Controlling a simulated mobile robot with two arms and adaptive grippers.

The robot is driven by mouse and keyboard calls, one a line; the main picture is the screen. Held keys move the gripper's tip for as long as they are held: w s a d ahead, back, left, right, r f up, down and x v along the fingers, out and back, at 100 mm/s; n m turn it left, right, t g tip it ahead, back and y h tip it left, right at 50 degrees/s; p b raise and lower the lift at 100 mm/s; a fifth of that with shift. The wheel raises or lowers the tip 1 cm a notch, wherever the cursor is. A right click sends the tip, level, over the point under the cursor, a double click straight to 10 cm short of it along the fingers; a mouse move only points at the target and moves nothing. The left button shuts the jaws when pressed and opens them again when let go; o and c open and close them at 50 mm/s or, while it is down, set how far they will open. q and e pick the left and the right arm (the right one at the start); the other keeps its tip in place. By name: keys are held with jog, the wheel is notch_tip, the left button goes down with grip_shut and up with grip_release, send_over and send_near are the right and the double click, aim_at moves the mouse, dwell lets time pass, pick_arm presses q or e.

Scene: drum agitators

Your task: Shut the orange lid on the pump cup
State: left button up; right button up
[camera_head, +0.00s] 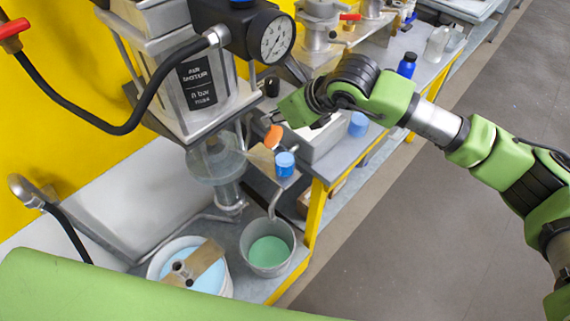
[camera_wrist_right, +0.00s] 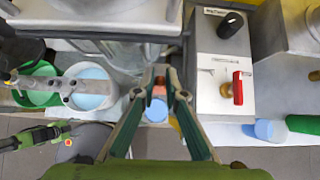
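The orange lid (camera_head: 273,137) stands raised and tilted over a tan bracket beside the drum pump. A small blue cup (camera_head: 285,163) sits just below and right of it, probably the pump cup. In the right wrist view the orange lid (camera_wrist_right: 159,91) shows between my fingers, with the blue cup (camera_wrist_right: 157,111) just below it. My right gripper (camera_head: 274,117) is close above and behind the lid. Its fingers (camera_wrist_right: 160,76) are apart in the right wrist view, and no grip on the lid shows. The head view does not show clearly whether they touch it.
The air motor with its pressure gauge (camera_head: 276,39) and black hose stands left of my right gripper. A green-filled bucket (camera_head: 268,250) and a blue-filled bucket (camera_head: 208,277) stand below.

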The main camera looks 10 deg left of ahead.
jog(key=shift+s+d+f+b, duration=0.1)
jog(key=shift+s+d+b, duration=0.15)
jog(key=shift+s+d, duration=0.25)
jog(key=shift+s+d+b, duration=0.25)
jog(key=shift+s+d, duration=0.05)
jog(key=shift+d, duration=0.35)
jog(key=shift+f, duration=0.1)
